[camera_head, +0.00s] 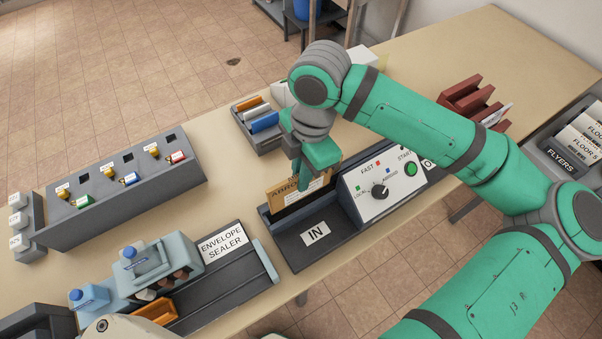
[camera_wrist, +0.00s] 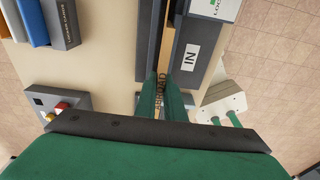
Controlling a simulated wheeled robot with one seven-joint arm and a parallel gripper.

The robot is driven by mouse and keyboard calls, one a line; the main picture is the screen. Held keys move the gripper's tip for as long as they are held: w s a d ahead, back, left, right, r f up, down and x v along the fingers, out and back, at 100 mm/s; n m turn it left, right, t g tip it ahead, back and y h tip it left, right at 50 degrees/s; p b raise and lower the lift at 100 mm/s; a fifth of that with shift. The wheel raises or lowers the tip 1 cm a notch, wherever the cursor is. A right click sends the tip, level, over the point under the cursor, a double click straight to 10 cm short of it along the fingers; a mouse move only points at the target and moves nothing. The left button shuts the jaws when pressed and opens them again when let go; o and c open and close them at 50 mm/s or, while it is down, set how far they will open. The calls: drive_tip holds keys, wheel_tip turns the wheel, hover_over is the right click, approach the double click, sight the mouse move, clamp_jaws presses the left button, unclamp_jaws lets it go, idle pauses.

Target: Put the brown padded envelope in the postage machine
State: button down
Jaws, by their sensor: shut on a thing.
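The brown padded envelope (camera_head: 287,192), marked with dark lettering, is held upright on its edge at the input side of the postage machine. The postage machine (camera_head: 300,252) has a dark tray labelled IN and a white panel with a dial and a green START button. My gripper (camera_head: 305,183) is shut on the envelope's upper edge. In the wrist view the envelope (camera_wrist: 167,48) is a thin brown strip along the machine (camera_wrist: 181,68), and my gripper (camera_wrist: 165,88) pinches it. The envelope's lower edge is hidden, so I cannot tell whether it touches the tray.
An envelope sealer (camera_head: 222,252) stands left of the machine. A grey box with keys (camera_head: 125,185) is farther left. A tray of coloured rolls (camera_head: 258,125) sits behind, and a red rack (camera_head: 470,98) at right. Bare table shows at the back right.

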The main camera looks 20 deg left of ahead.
sight(300, 198)
drive_tip(key=shift+f, duration=0.25)
drive_tip(key=shift+f, duration=1.4)
drive_tip(key=shift+f, duration=0.1)
drive_tip(key=shift+f, duration=1.35)
drive_tip(key=c, duration=1.8)
unclamp_jaws()
drive_tip(key=shift+o, duration=0.2)
drive_tip(key=shift+r, duration=0.1)
drive_tip(key=shift+r, duration=3.45)
